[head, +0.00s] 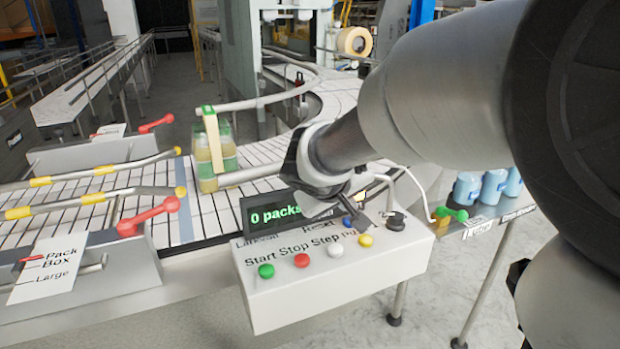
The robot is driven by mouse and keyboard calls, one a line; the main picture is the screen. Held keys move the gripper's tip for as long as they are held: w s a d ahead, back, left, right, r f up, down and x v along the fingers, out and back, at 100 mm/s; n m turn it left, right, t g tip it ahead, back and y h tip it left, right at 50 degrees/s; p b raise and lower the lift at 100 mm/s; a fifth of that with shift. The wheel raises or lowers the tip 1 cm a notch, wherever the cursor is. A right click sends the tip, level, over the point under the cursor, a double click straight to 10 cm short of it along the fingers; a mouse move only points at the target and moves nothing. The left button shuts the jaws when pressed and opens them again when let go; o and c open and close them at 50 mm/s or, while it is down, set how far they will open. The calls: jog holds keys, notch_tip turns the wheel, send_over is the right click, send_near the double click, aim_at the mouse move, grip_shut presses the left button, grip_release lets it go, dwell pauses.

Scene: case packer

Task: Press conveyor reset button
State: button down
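A white control box (330,289) stands at the edge of the conveyor. Its top has a green button (266,271), a red button (301,260), a white button (336,249), a yellow button (365,241) and a blue button (347,221). The word "Reset" is printed just left of the blue button and is partly hidden. My gripper (357,217) points down over the back of the box, very close to the blue button. I cannot tell whether it touches the button. The dark fingers overlap, so their opening is unclear.
A display (272,212) reading "0 packs" stands behind the box, close to my gripper. A black knob (396,221) is to the right. Red clamp levers (150,216) and rails line the conveyor (205,212). Blue bottles (493,187) stand at the right.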

aim_at(347, 223)
dwell(0.7)
jog(key=shift+f+b, duration=0.45)
jog(key=shift+b, duration=0.35)
jog(key=shift+f+b, duration=0.5)
jog(key=shift+b, duration=0.15)
dwell(0.4)
jog(key=shift+r, duration=0.1)
dwell(0.4)
jog(key=shift+r+p, duration=0.5)
jog(key=shift+r, duration=0.35)
jog(key=shift+r+p, duration=1.55)
jog(key=shift+r, duration=0.95)
